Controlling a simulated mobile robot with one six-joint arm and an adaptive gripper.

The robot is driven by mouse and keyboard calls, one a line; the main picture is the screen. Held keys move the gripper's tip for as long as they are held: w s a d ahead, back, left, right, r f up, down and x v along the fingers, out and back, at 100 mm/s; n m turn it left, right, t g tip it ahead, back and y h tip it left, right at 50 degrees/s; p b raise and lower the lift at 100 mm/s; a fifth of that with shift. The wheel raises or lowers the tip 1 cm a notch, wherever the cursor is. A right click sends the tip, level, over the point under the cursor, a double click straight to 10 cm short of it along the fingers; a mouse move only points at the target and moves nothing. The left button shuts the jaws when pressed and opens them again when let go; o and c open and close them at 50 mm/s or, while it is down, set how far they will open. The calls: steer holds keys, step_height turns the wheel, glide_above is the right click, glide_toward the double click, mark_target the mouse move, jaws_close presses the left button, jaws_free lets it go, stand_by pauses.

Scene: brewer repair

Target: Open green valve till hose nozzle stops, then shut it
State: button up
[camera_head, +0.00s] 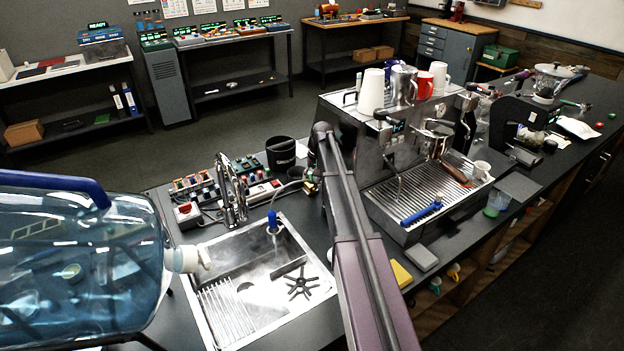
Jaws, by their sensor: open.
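A blue hose nozzle (272,223) hangs at the back edge of the steel sink (208,313). A thin grey hose (284,188) arches from it toward a small brass-coloured fitting (310,187) beside my arm. I cannot clearly make out a green valve; it may be hidden at that fitting. My arm reaches from the bottom edge up over the counter. My gripper (312,168) is at its far end, dark and small, pointing down near the fitting and partly hidden by the arm. It is open; I cannot tell whether it touches anything.
A large blue water bottle (85,255) lies at the left, its mouth over the sink. A chrome coil (232,190), switch boards (195,187) and a black cup (281,153) crowd the counter behind. An espresso machine (375,160) stands close right of my arm.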

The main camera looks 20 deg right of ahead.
steer(key=shift+a, duration=0.1)
steer(key=w+a+m+t+h, duration=0.2)
steer(key=w+a+m, duration=0.15)
steer(key=m, duration=0.85)
steer(key=w+p+v, duration=0.1)
steer(key=p+v, duration=1.3)
steer(key=s+a+f+n+b, duration=0.3)
steer(key=s+a+n, duration=0.1)
steer(key=s, duration=0.5)
steer(key=s+a+f+n+g+b, duration=0.1)
steer(key=s+a+f+n+b, duration=0.3)
steer(key=s, duration=0.6)
steer(key=s+a+f+n+g+b, duration=0.1)
steer(key=s+a+f+n+b, duration=0.3)
steer(key=s, duration=0.5)
steer(key=shift+s+a+n, duration=0.25)
steer(key=shift+a+n, duration=0.05)
steer(key=shift+n, duration=0.5)
